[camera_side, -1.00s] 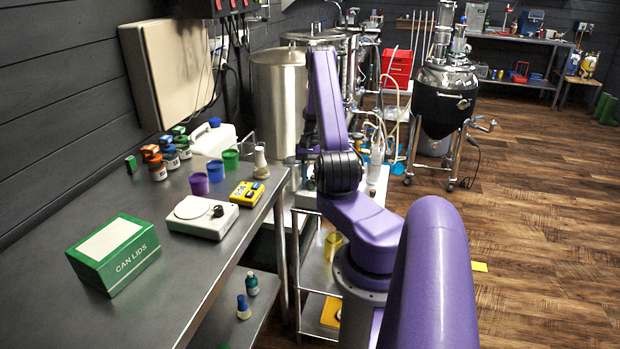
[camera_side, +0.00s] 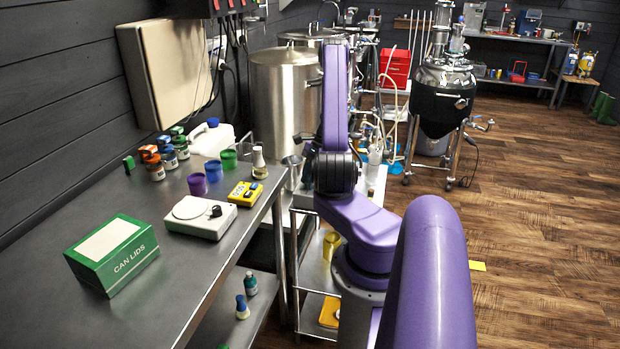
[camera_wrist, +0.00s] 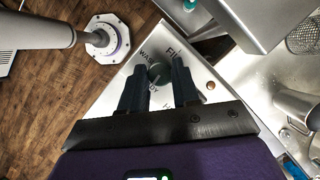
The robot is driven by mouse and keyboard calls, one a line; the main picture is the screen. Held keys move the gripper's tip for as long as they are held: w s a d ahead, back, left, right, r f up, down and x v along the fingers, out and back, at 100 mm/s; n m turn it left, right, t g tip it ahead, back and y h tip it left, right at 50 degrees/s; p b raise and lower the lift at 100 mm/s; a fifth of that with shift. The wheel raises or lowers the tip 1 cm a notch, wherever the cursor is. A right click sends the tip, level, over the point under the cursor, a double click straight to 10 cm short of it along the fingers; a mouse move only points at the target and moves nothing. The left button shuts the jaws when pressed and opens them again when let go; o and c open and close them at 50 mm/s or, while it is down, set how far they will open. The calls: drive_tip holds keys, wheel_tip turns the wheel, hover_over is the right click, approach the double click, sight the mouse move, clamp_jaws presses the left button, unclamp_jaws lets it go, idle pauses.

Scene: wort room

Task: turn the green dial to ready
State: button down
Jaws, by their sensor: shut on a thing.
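The green dial (camera_wrist: 158,70) sits on a pale panel (camera_wrist: 205,72) in the wrist view. It is dark green and round, with a light pointer mark at its lower side. The dial cannot be made out in the side view.
Metal equipment (camera_wrist: 299,107) stands right of the panel in the wrist view. In the side view, a steel bench (camera_side: 177,262) holds a green CAN LIDS box (camera_side: 112,255). The wooden floor (camera_side: 540,220) at right is mostly clear.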

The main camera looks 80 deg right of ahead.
drive_tip(key=shift+m, duration=0.5)
drive_tip(key=c, duration=0.9)
unclamp_jaws()
drive_tip(key=shift+o, duration=0.2)
drive_tip(key=v, duration=1.7)
drive_tip(key=shift+s+a+r, duration=0.15)
drive_tip(key=shift+s+r, duration=0.05)
drive_tip(key=shift+s, duration=0.1)
